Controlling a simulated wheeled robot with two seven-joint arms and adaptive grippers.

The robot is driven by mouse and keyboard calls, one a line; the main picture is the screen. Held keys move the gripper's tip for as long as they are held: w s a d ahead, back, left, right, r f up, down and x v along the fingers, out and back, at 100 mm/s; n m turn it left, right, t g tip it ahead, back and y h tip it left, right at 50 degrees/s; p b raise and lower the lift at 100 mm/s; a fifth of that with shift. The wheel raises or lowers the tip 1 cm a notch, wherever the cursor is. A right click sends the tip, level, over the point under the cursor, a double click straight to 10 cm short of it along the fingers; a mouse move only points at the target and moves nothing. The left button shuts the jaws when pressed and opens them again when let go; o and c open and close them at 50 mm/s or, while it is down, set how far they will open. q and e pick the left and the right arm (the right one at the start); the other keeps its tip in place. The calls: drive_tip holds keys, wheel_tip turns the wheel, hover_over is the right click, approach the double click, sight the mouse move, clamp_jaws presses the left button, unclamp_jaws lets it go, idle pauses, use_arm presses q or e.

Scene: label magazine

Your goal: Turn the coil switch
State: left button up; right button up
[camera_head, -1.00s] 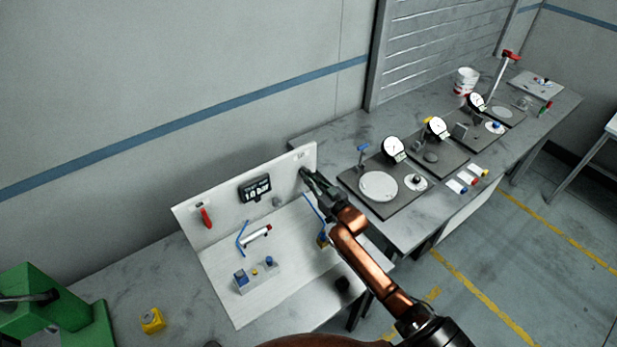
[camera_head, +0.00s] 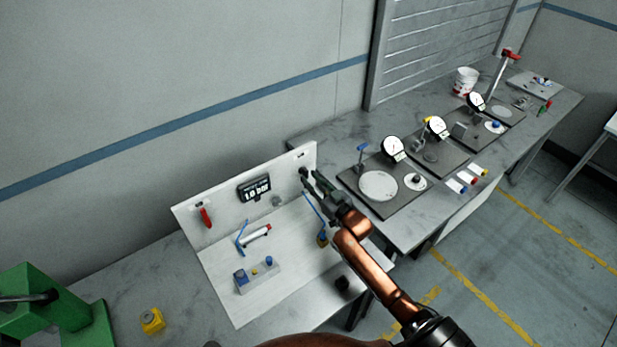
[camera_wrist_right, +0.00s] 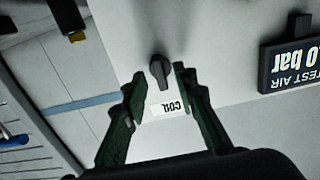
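The coil switch (camera_wrist_right: 160,72) is a small dark rotary knob on the white upright panel, with a white "COIL" label (camera_wrist_right: 168,107) beside it in the right wrist view. In the head view the knob (camera_head: 304,172) shows just beyond my fingertips. My right gripper (camera_wrist_right: 157,88) is open. Its two green-black fingers stand on either side of the label and the knob's near end, with visible gaps. In the head view my right gripper (camera_head: 311,180) is at the panel's right end. I cannot tell whether either finger touches the panel. My left gripper does not show.
The white panel (camera_head: 222,180) also bears a display reading 1.0 bar (camera_head: 255,189) and a red handle (camera_head: 206,217). Below are a grey button block (camera_head: 257,280) and blue tubing. A dark plate with a dial gauge (camera_head: 393,147) stands right of the panel.

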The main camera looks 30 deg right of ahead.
drive_tip(key=s, duration=0.9)
drive_tip(key=shift+s+d, duration=0.4)
